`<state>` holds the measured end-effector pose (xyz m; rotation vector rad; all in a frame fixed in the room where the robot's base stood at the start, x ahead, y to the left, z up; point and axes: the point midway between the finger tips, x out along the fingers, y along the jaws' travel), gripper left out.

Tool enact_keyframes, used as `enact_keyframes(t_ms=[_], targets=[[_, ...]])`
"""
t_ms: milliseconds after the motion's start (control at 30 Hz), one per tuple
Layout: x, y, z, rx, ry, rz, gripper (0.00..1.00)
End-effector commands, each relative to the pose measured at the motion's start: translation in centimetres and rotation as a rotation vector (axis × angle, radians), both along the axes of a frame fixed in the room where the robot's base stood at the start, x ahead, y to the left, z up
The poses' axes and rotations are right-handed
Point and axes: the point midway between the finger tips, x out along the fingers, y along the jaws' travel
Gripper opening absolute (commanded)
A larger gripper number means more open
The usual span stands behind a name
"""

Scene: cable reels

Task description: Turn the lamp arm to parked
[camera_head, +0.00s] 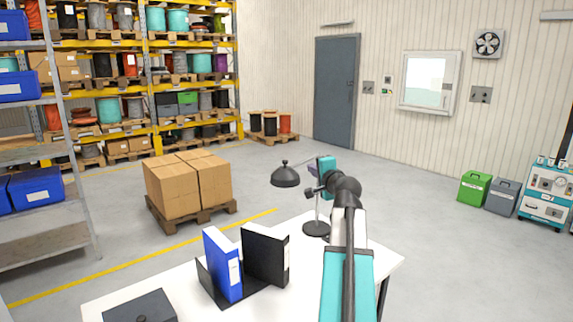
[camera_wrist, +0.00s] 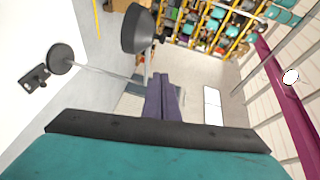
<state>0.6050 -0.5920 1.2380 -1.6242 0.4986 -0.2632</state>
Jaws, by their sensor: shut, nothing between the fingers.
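The black desk lamp stands on the white table, its round base (camera_head: 316,229) under a thin upright post. Its dark shade (camera_head: 286,176) hangs to the left of the post on a thin lamp arm. In the wrist view the shade (camera_wrist: 137,28) is above and left of my fingers, and the base (camera_wrist: 61,58) is further left. My gripper (camera_head: 314,168) is near the top of the post, partly hidden by my own wrist. Its purple fingers (camera_wrist: 161,78) are shut and empty, close to the right of the lamp arm; I cannot tell whether they touch it.
A blue binder (camera_head: 223,265) and a black binder (camera_head: 265,256) stand on the table (camera_head: 190,298), left of the lamp. A dark box (camera_head: 139,307) lies at the front left. Cartons on a pallet (camera_head: 190,222) stand on the floor behind. Space above the table's right side is mostly clear.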

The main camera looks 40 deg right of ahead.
Motion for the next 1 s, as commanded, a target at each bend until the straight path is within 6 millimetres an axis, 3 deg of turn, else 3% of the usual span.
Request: enact_keyframes(t_ms=[467,1000], targets=[[1.3,0.4,0.0,0.001,0.000,0.012,0.00],[6.0,-1.9,-0.6,0.001,0.001,0.014,0.00]])
